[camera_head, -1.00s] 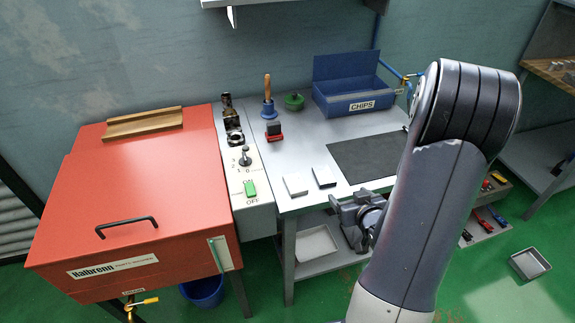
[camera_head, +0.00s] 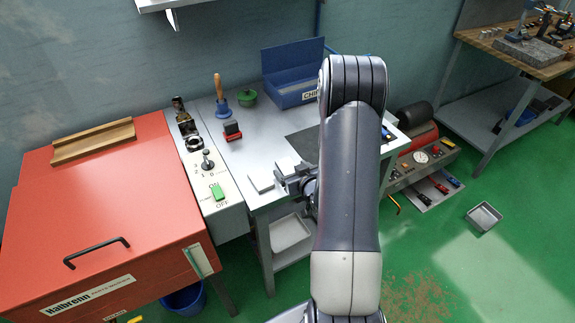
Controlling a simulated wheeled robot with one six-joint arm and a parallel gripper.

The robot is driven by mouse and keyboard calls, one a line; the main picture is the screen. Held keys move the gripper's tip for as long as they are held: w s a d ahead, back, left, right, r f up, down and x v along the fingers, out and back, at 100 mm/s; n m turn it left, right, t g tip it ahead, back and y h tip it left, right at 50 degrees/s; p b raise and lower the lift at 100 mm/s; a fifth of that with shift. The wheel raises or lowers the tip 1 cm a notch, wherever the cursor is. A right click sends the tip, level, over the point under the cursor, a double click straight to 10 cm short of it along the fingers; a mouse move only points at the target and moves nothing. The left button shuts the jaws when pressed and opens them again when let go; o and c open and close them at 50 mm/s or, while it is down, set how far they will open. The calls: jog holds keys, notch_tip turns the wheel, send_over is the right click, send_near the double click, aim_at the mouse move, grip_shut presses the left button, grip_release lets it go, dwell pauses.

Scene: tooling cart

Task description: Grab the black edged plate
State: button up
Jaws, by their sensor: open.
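Two small flat plates lie near the front edge of the grey cart top (camera_head: 243,150). The left one is white with a pale edge (camera_head: 261,181). The black edged plate (camera_head: 286,163) is to its right; only part of its light top shows, and my gripper hides its front. My gripper (camera_head: 281,181) is open and empty at the cart's front edge, just in front of the black edged plate. I cannot tell whether its fingers touch the plate.
A dark mat (camera_head: 303,143) lies right of the plates, partly behind my arm. A blue CHIPS bin (camera_head: 298,95), a green pot (camera_head: 247,97), a wooden-handled tool (camera_head: 220,95) and a red-based block (camera_head: 232,131) stand behind. A red cabinet (camera_head: 115,205) is left.

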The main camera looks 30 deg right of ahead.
jog(key=shift+x, duration=0.9)
jog(key=c, duration=1.5)
